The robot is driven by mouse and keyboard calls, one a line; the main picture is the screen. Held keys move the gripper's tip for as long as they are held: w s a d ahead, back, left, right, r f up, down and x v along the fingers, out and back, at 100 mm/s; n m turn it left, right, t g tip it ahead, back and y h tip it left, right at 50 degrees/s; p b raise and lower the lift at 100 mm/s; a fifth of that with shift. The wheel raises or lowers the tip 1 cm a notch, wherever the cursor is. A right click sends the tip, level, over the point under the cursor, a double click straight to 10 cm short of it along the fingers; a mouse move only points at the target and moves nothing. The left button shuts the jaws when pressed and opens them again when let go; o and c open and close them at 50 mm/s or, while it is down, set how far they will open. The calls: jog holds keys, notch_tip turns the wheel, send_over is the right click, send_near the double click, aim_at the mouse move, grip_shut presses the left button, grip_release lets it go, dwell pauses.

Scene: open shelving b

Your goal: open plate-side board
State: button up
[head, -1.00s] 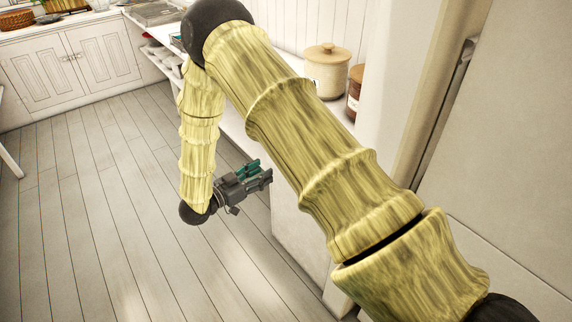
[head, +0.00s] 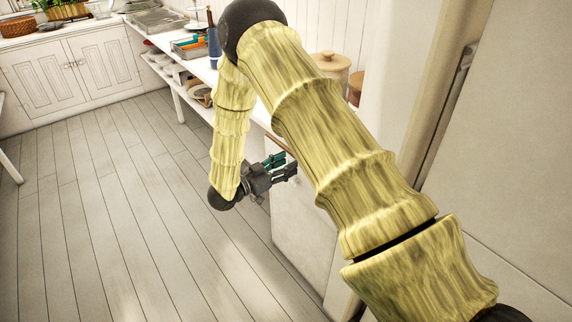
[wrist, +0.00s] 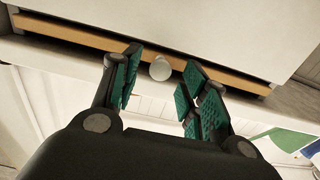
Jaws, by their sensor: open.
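A white cabinet front (head: 305,225) stands below the counter at the right in the head view. In the wrist view a white panel (wrist: 200,28) with a wood-coloured edge (wrist: 80,36) fills the upper part, and a small round pale knob (wrist: 160,69) shows in front of that edge. My gripper (head: 284,165) is open beside the cabinet's upper part. In the wrist view its green-padded fingers (wrist: 158,82) stand on either side of the knob, with visible gaps to it. I cannot tell whether this panel is the plate-side board, and no plate shows clearly.
The white counter (head: 200,68) runs behind my arm, with a blue bottle (head: 213,48) and a lidded canister (head: 332,65) on it. A tall beige panel (head: 505,130) stands at the right. The plank floor (head: 100,210) to the left is clear.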

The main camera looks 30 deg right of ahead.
jog(key=shift+d, duration=0.35)
jog(key=shift+c, duration=0.2)
grip_shut()
jog(key=shift+a, duration=0.1)
